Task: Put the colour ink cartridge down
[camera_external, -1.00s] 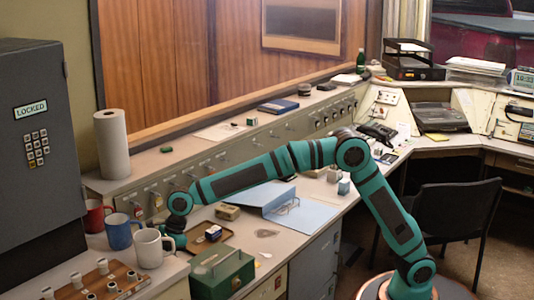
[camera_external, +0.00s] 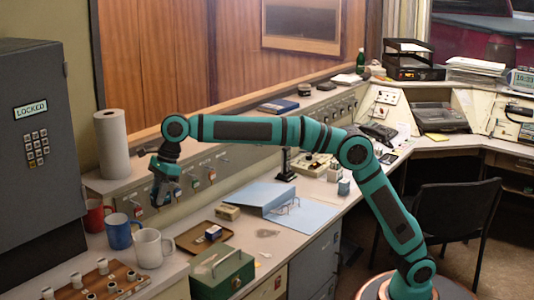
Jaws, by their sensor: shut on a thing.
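My gripper (camera_external: 160,196) hangs above the left end of the desk, pointing down, behind and above the blue and white mugs. It is shut on a small dark thing, apparently the colour ink cartridge; the jaws and their shadow hide most of it, so its colours cannot be told. A brown tray (camera_external: 190,241) lies on the desk to the right of and below the gripper. A small blue-and-white block (camera_external: 213,232) sits in the tray's right part.
Red mug (camera_external: 95,216), blue mug (camera_external: 119,232) and white mug (camera_external: 147,249) stand left of the tray. A green cash box (camera_external: 221,272) is in front of it, a blue binder (camera_external: 262,198) to its right. The switch panel (camera_external: 215,165) rises behind.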

